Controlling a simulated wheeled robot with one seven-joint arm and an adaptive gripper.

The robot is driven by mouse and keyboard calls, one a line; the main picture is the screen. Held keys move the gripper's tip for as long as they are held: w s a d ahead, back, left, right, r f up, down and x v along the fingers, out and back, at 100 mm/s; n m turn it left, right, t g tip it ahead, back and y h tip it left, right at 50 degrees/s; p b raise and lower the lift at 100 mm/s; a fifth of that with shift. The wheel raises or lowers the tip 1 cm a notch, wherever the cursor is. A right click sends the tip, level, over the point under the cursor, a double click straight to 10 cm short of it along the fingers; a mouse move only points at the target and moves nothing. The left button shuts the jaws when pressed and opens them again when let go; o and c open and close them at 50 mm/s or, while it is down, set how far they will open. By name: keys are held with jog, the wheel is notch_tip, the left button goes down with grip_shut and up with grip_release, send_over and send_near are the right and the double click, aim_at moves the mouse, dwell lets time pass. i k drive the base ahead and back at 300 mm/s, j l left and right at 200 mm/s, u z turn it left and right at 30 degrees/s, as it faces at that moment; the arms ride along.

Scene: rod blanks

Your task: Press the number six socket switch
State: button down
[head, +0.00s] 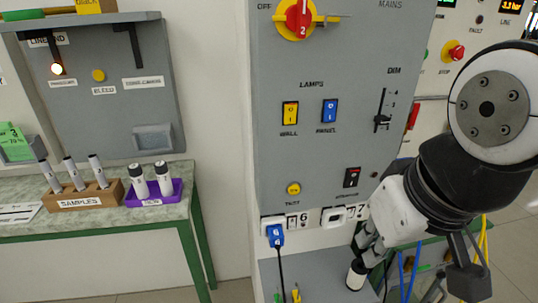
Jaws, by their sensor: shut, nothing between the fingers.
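The number six socket (271,222) is a white outlet low on the grey cabinet front, with a "6" label beside it. A blue plug (276,236) with a black cord sits in it. A small dark switch (292,219) appears beside the plug; its position is too small to read. My gripper (366,246) is to the right of this socket, below and in front of the number seven socket (334,216). Its fingers are shut and empty, pointing down and left. It is apart from the number six switch in the picture.
Above are a yellow test button (293,188), wall switch (290,113), panel switch (329,111) and red mains knob (298,18). A black-and-white cylinder (356,275) shows below my gripper. A bench (140,215) with a samples block (83,196) stands left.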

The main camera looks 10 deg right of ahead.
aim_at(291, 221)
jog(key=j+u, duration=0.2)
jog(key=j, duration=0.45)
jog(key=i+j+u, duration=0.2)
jog(key=j, duration=0.4)
jog(key=k, duration=0.05)
